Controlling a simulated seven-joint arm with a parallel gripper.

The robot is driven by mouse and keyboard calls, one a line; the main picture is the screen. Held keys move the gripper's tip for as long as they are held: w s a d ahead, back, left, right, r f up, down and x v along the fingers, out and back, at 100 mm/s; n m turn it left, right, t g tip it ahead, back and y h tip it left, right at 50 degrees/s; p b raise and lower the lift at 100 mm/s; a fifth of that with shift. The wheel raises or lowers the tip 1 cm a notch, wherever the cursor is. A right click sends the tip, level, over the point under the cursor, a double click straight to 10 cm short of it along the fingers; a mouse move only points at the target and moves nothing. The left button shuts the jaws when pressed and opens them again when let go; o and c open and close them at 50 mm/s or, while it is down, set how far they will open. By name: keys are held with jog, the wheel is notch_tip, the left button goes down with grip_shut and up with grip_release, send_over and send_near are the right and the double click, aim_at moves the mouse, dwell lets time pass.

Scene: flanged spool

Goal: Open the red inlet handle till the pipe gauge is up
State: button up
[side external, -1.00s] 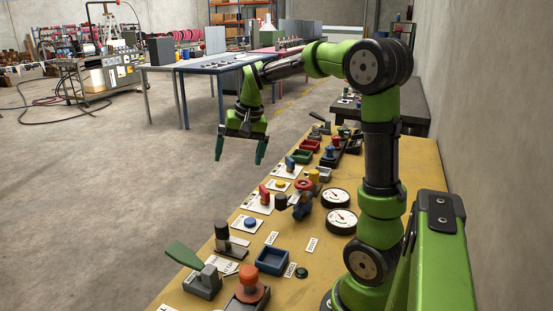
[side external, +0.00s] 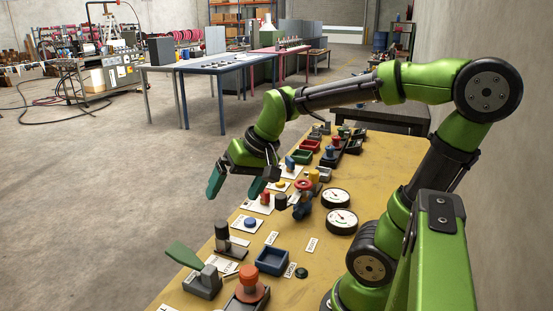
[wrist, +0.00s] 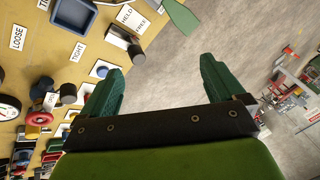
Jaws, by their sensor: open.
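Two white-faced gauges, a farther one (side external: 338,196) and a nearer one (side external: 341,219), lie just right of the valve. Their needles are too small to read surely. My gripper (side external: 236,187) is open and empty, with green fingers tilted downward near the bench's left edge, left of the valve and apart from it. The wrist view shows nothing between the fingers (wrist: 161,75) but floor.
A red knob (side external: 265,197) on a white plate and a blue button (side external: 250,223) stand near the fingers. A blue tray (side external: 272,261), a green-handled lever (side external: 190,262) and an orange knob (side external: 248,282) are at the near end. Open floor lies left of the bench.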

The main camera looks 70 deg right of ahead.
jog(key=w+d+f+m+g, duration=0.1)
jog(key=w+d+m, duration=0.2)
jog(key=d, duration=0.4)
jog(key=w+d+f+m+g, duration=0.1)
jog(key=w+d+m, duration=0.2)
jog(key=d, duration=0.3)
jog(key=m+g+h, duration=0.1)
jog(key=m+g, duration=0.2)
jog(key=m, duration=0.6)
send_over(264, 194)
notch_tip(264, 194, down, 3)
jog(key=w+d+r+m, duration=0.1)
jog(key=w+d+m, duration=0.1)
jog(key=m, duration=0.3)
jog(key=f, duration=1.6)
jog(key=shift+s+a, duration=0.15)
jog(key=shift+s, duration=0.1)
jog(key=c, duration=1)
